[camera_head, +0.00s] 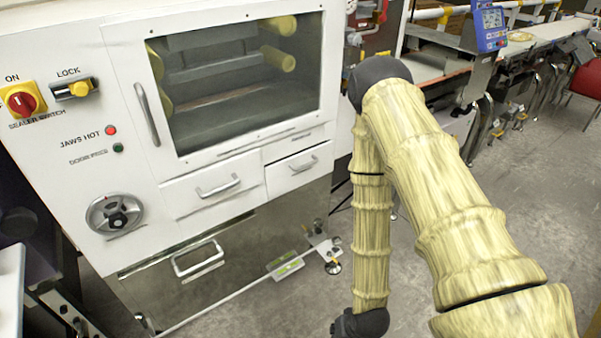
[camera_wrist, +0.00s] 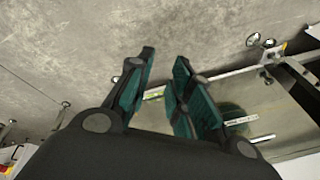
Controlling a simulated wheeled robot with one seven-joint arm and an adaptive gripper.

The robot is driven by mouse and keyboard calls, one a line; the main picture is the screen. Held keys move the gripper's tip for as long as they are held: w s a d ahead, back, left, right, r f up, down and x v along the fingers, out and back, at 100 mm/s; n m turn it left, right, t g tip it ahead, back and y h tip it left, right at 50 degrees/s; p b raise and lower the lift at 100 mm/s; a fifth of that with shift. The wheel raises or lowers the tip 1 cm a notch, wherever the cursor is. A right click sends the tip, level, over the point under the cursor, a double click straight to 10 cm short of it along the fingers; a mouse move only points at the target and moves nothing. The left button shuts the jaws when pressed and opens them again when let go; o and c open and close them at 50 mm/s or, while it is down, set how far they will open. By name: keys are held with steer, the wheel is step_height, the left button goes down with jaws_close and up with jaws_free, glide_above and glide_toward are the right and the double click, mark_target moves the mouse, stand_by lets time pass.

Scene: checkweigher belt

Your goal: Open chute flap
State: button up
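The white sealer machine stands at the left in the head view. Its lower front is a steel panel (camera_head: 258,240) with a pale bar handle (camera_head: 198,258); it appears closed. No label shows which part is the chute flap. My gripper is outside the head view; my arm runs down past the bottom edge. In the wrist view my gripper (camera_wrist: 165,60) has its two teal-padded fingers apart, with no object visible between them. Beyond the fingers are the concrete floor and, at the right, a reflective steel surface (camera_wrist: 290,115). My gripper touches nothing that I can see.
Above the steel panel are two white drawers with handles (camera_head: 218,187) (camera_head: 303,163) and a large window (camera_head: 240,80). A round dial (camera_head: 114,214) and switches (camera_head: 22,101) are at the left. A conveyor line (camera_head: 540,30) and red chair (camera_head: 588,78) stand farther right.

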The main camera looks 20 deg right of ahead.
steer(key=w+f+m+t+y+b, duration=0.15)
steer(key=w+m+t+b, duration=0.35)
steer(key=w, duration=0.9)
steer(key=m+t+y+b, duration=0.5)
steer(key=t+b, duration=0.6)
steer(key=b, duration=0.8)
glide_toward(307, 165)
steer(key=shift+m+h, duration=0.35)
steer(key=shift+m, duration=0.25)
steer(key=b+x, duration=0.1)
steer(key=x, duration=0.4)
steer(key=b+x, duration=0.1)
steer(key=x, duration=0.4)
steer(key=shift+w+f, duration=0.2)
steer(key=shift+w, duration=0.05)
jaws_close()
